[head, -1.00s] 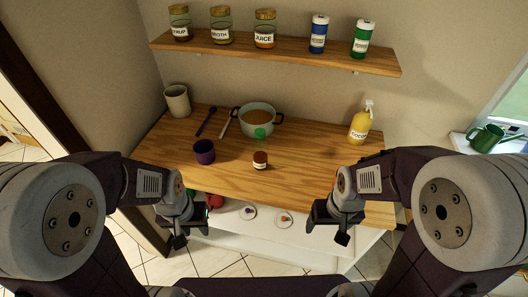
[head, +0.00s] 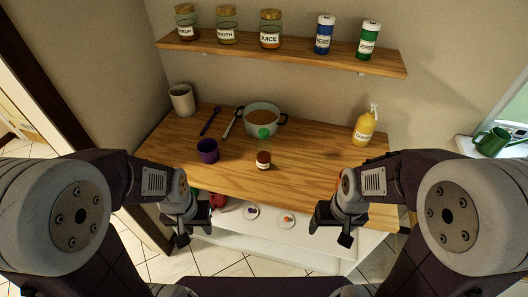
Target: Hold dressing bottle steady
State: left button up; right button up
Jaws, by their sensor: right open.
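A yellow pump bottle (head: 365,127) with a white top stands upright at the right end of the wooden counter. A small brown jar or bottle with a white label (head: 264,160) stands near the counter's front edge. No label readably says dressing, so I cannot tell which is the dressing bottle. My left gripper (head: 193,225) is open and empty in front of the counter, left of the small brown jar. My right gripper (head: 333,227) is open and empty in front of the counter, right of that jar. Neither gripper touches anything.
A pot (head: 262,119) of brown liquid sits behind the jar, with a purple cup (head: 208,150) to its left. A shelf (head: 285,54) holds several jars. Small plates lie on a lower white surface (head: 270,209).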

aim_at(263, 146)
jog(key=i+j+z, duration=0.15)
jog(key=j+z, duration=0.2)
jog(key=j, duration=0.2)
jog(key=i+j+z, duration=0.1)
jog(key=j+z, duration=0.3)
jog(key=j, duration=0.15)
jog(key=j+z, duration=0.35)
jog(key=j, duration=0.2)
